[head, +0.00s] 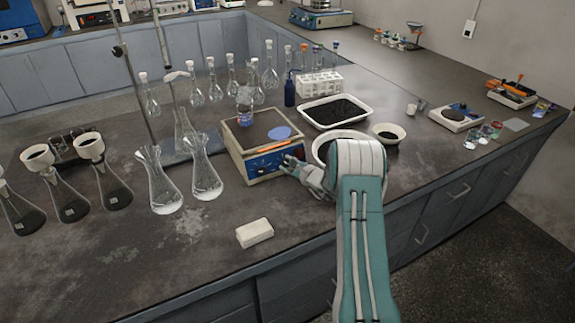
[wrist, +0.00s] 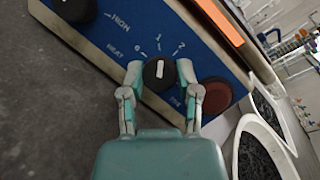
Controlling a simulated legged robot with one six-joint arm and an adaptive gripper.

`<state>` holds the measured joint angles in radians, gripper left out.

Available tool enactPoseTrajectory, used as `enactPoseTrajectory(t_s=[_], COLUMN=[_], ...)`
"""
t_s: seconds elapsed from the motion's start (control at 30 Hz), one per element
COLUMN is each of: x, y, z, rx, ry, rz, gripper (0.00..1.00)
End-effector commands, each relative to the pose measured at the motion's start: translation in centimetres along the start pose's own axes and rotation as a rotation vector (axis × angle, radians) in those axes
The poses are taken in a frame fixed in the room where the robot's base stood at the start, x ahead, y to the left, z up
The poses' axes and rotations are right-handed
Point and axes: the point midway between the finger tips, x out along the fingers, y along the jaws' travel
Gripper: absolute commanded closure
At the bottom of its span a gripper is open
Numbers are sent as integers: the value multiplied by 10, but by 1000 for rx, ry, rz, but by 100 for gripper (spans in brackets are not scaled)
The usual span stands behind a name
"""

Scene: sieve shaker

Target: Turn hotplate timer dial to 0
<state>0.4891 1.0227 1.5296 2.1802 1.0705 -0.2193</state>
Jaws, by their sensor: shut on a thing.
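The hotplate (head: 236,147) stands on the bench with its blue front panel (wrist: 205,52) facing my gripper. The timer dial (wrist: 160,76) is a round black knob with a white mark, among the printed numbers 0, 1 and 2. The mark points up in the wrist view, roughly toward the 1. My gripper (wrist: 159,72) is shut on the dial, one fingertip on each side. In the head view my gripper (head: 287,164) reaches the right part of the panel and hides the dial there.
A black heat knob (wrist: 75,8) and a dark red round control (wrist: 215,96) flank the dial. A white bowl of dark grains (head: 318,148) stands right beside my gripper. Glass flasks (head: 205,180) stand left of the hotplate. A white block (head: 254,233) lies in front, with bare bench around it.

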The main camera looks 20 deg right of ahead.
Motion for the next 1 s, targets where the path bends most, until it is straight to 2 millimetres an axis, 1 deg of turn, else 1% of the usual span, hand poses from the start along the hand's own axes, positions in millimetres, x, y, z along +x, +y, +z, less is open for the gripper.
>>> enactPoseTrajectory(t_s=[0.6, 0.8, 1.0], x=[2, 2, 2], y=[0, 0, 1], z=[2, 2, 2], rx=[-543, -693, -804], ry=[19, 24, 27], rz=[216, 277, 323], gripper=[100, 100, 100])
